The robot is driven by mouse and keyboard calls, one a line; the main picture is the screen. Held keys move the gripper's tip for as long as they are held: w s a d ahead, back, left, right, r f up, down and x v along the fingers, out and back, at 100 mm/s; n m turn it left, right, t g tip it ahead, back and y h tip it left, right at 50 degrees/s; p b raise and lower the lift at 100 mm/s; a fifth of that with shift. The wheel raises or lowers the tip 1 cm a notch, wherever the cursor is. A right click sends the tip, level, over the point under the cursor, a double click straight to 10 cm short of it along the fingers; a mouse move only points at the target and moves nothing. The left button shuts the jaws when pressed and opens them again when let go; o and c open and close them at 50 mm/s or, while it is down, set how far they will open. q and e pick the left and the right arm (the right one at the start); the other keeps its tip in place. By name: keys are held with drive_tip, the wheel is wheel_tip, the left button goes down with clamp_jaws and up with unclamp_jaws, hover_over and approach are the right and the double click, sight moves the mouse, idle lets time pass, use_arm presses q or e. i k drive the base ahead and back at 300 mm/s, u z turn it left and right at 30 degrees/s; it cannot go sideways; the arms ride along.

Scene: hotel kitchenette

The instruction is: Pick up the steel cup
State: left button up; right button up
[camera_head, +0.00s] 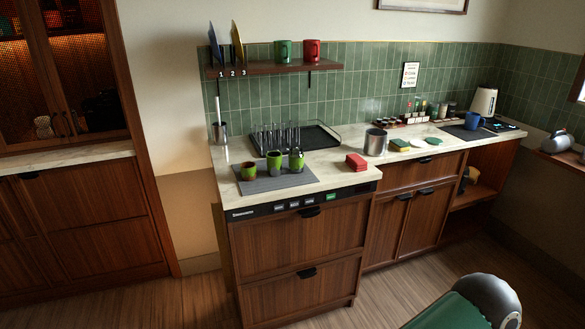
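A wide steel cup (376,143) stands upright on the pale counter, right of the middle, next to the red stack. Its top looks open; I cannot see inside to the bottom. A smaller steel container (219,132) stands at the counter's left back corner with a long pale handle sticking up from it. Neither of my grippers is in view, and nothing touches the wide steel cup.
Red coasters (356,162) lie just left of the cup; a green-and-yellow sponge-like item (399,145) lies right. Green cups (274,163) stand on a grey mat (262,183). A black rack (322,136) with glasses is behind. A blue mug (472,121) and kettle (484,101) stand farther right.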

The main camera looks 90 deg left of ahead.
sight(274, 164)
drive_tip(key=z, duration=1.35)
drive_tip(key=i, duration=0.1)
drive_tip(key=u, duration=2.75)
drive_tip(key=i, duration=0.3)
drive_tip(key=u, duration=1.9)
drive_tip(key=k, duration=0.65)
drive_tip(key=u, duration=0.45)
drive_tip(key=i, duration=1.65)
drive_tip(key=z, duration=0.45)
